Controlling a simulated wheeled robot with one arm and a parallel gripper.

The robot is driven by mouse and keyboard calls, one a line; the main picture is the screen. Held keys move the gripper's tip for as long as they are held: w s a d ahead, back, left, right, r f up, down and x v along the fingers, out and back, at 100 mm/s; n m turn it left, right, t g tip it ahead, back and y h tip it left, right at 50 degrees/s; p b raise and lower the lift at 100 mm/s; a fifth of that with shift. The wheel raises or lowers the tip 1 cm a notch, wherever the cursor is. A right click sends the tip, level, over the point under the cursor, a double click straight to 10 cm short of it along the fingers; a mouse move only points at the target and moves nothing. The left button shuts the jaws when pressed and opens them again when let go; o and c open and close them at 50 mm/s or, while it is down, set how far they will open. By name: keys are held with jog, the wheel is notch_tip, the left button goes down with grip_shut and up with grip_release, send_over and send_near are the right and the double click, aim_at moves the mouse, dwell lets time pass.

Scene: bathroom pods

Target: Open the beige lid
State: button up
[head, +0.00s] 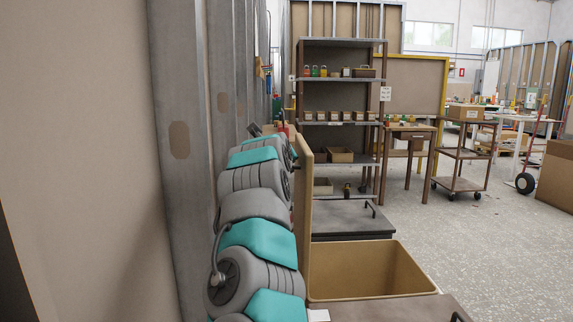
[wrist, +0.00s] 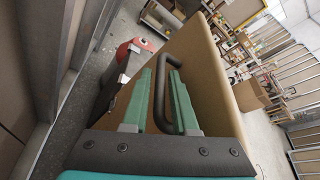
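The beige lid (head: 303,215) stands about upright at the left side of an open-topped beige bin (head: 370,270), seen nearly edge-on in the head view. In the wrist view the lid (wrist: 207,85) shows its broad face with a dark U-shaped handle (wrist: 159,100). My gripper (wrist: 167,68) has its green fingers on either side of the handle bar. A gap shows between the bar and the right finger, so the fingers look apart and not clamped. In the head view my grey and teal arm runs along the left of the lid, and the gripper is hidden.
A wall with metal studs (head: 185,150) runs close along the left of my arm. A grey shelf rack (head: 340,130) stands behind the bin. A cart (head: 462,155) and a hand truck (head: 527,182) are farther right. The floor (head: 450,235) right of the bin is clear.

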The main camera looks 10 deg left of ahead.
jog(key=shift+r, duration=0.1)
jog(key=shift+d+r, duration=0.1)
jog(key=shift+r, duration=1.6)
jog(key=s+d+b, duration=0.2)
jog(key=s+b, duration=0.3)
jog(key=b, duration=0.6)
send_near(304, 161)
jog(key=x, duration=0.5)
jog(key=shift+w, duration=0.15)
